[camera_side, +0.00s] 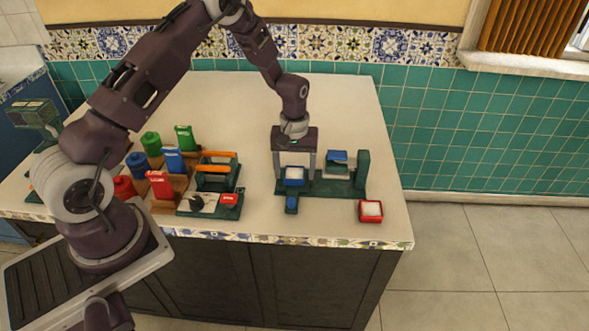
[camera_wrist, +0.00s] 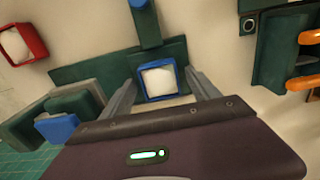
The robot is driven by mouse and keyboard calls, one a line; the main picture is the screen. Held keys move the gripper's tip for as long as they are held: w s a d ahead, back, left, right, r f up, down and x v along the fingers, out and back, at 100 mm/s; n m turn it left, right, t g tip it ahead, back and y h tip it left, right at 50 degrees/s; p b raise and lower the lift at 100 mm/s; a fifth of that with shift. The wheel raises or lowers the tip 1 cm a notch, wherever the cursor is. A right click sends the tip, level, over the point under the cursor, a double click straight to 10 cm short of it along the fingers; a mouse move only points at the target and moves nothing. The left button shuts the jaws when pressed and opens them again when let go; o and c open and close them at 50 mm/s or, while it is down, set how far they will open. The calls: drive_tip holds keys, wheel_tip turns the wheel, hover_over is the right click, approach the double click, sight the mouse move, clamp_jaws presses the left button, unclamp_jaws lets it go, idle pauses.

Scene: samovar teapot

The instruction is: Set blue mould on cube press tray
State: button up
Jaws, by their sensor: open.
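The blue mould (camera_side: 293,176) is a small square box with white filling. It is at the left end of the cube press's green base (camera_side: 330,189); whether it rests on it or hovers just above is unclear. In the wrist view the blue mould (camera_wrist: 142,83) lies between my gripper's fingers, over the edge of the green base (camera_wrist: 88,70). My gripper (camera_side: 294,178) points down with its fingers apart, one on each side of the mould. The press has a green upright (camera_side: 362,172) at its right and a blue part (camera_side: 337,156) beside it.
A red mould (camera_side: 371,210) with white filling stands at the front right. A small blue-topped piece (camera_side: 291,204) juts forward from the press. A green rack with orange bars (camera_side: 218,170) and several coloured containers (camera_side: 173,160) stand to the left. The back counter is clear.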

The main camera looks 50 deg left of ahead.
drive_tip(key=shift+r, duration=0.1)
wheel_tip(320, 180, up, 12)
wheel_tip(320, 180, up, 7)
drive_tip(key=m+t, duration=0.1)
hover_over(292, 188)
drive_tip(key=s+d+r+m+t, duration=0.2)
drive_tip(key=s+d+r+m, duration=0.1)
drive_tip(key=s+r, duration=0.55)
drive_tip(key=s+d+r+m+t, duration=0.1)
drive_tip(key=s+d+m, duration=0.1)
drive_tip(key=s, duration=0.7)
drive_tip(key=s+d+r+m+t, duration=0.1)
drive_tip(key=s+r+m, duration=0.1)
drive_tip(key=s, duration=0.6)
drive_tip(key=shift+s+d+r+m+t, duration=0.2)
drive_tip(key=shift+s+d+m+t, duration=0.1)
drive_tip(key=shift+s+d+m, duration=0.15)
drive_tip(key=shift+w, duration=0.15)
